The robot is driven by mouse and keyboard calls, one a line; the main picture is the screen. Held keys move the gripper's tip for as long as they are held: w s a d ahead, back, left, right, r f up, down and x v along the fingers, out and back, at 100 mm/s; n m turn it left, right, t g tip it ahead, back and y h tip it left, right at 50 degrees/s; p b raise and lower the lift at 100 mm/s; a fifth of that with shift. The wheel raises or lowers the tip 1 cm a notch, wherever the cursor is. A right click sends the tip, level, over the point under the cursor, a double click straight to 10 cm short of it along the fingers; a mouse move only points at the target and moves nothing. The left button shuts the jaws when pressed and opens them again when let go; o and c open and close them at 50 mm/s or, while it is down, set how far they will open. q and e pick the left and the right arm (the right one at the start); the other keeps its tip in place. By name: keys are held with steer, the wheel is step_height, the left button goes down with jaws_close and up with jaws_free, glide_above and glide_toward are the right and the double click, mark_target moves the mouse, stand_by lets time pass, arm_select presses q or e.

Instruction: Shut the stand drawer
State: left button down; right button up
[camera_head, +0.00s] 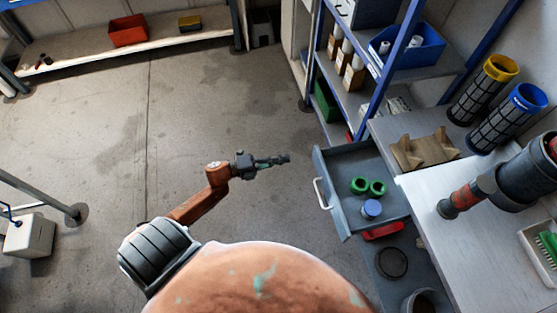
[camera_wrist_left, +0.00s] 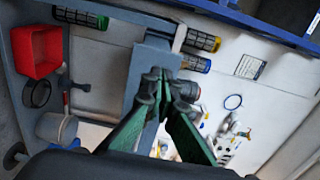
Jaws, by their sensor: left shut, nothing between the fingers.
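The stand drawer (camera_head: 343,212) is pulled out from the grey stand (camera_head: 375,127) in the head view. A pale bar handle (camera_head: 321,194) is on its front, which faces left. Inside are two green rings (camera_head: 367,187) and a blue-capped jar (camera_head: 371,208). My left gripper (camera_head: 287,159) is shut and empty. It appears left of the drawer front, apart from the handle, pointing right. Its shut green fingers also show in the left wrist view (camera_wrist_left: 160,76), before a grey-blue panel whose identity I cannot tell. My right gripper is not in view.
A blue-post shelf (camera_head: 375,95) stands behind the drawer. A wooden cradle (camera_head: 425,150) and yellow- and blue-ended cylinders (camera_head: 485,88) are on the stand. A dark cylindrical device (camera_head: 515,183) lies over the white worktop at right. A red bin (camera_head: 383,231) is below the drawer. Floor left of the drawer is clear.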

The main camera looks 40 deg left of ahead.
arm_select(q)
steer(key=b+x, duration=0.1)
steer(key=x, duration=0.8)
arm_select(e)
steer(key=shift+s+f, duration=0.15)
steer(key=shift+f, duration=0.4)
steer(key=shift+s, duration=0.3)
arm_select(q)
steer(key=shift+w+d, duration=0.1)
steer(key=shift+w, duration=0.05)
